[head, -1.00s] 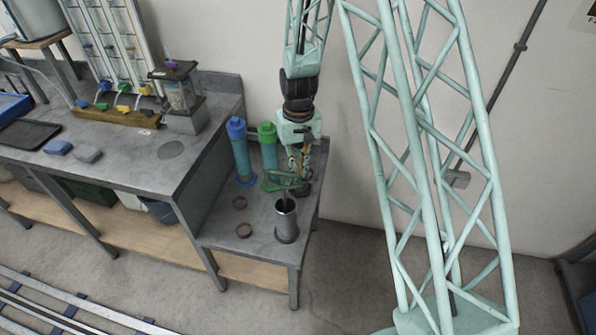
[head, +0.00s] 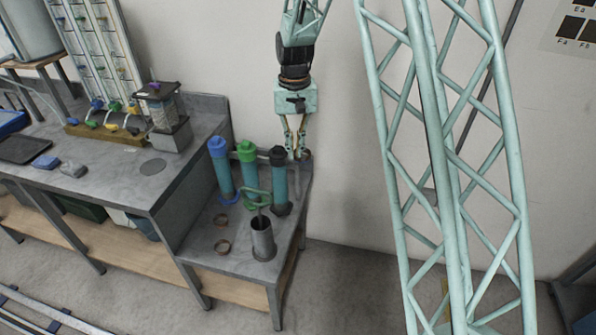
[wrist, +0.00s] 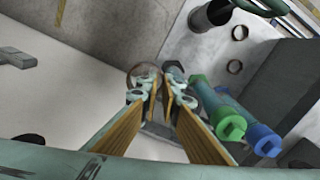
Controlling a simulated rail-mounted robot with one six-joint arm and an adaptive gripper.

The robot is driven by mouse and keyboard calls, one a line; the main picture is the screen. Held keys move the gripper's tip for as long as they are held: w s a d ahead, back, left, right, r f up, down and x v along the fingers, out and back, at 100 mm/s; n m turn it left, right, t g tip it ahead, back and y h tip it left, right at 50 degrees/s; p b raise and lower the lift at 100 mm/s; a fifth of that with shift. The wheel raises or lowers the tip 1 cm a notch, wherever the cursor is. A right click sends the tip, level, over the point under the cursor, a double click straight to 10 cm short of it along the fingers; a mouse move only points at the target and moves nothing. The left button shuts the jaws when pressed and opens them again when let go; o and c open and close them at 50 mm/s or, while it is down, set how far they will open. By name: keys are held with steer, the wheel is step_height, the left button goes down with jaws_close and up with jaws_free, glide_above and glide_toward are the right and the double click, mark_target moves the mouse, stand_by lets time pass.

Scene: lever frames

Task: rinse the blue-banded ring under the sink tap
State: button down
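My gripper (head: 298,152) hangs above the back right corner of the lower bench, beside a black-capped canister (head: 280,180). Its fingers are close together, and a brownish ring (wrist: 138,74) sits at the tips in the wrist view, apparently pinched by its wall. I cannot make out a band colour on this ring. Two more brownish rings lie flat on the lower bench, one farther (head: 221,219) and one nearer (head: 222,246); no blue band can be made out on them. I cannot identify a sink or tap in either view.
A blue canister (head: 222,170) and a green canister (head: 248,170) stand left of the black-capped one. An open steel cylinder (head: 263,240) with a rod in it stands at the front of the lower bench. The higher bench (head: 130,185) is on the left.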

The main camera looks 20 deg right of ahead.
step_height(320, 180, up, 10)
steer(key=w+m, duration=0.1)
steer(key=w, duration=0.1)
steer(key=shift+w+f, duration=0.2)
steer(key=shift+w, duration=0.2)
steer(key=shift+a, duration=0.1)
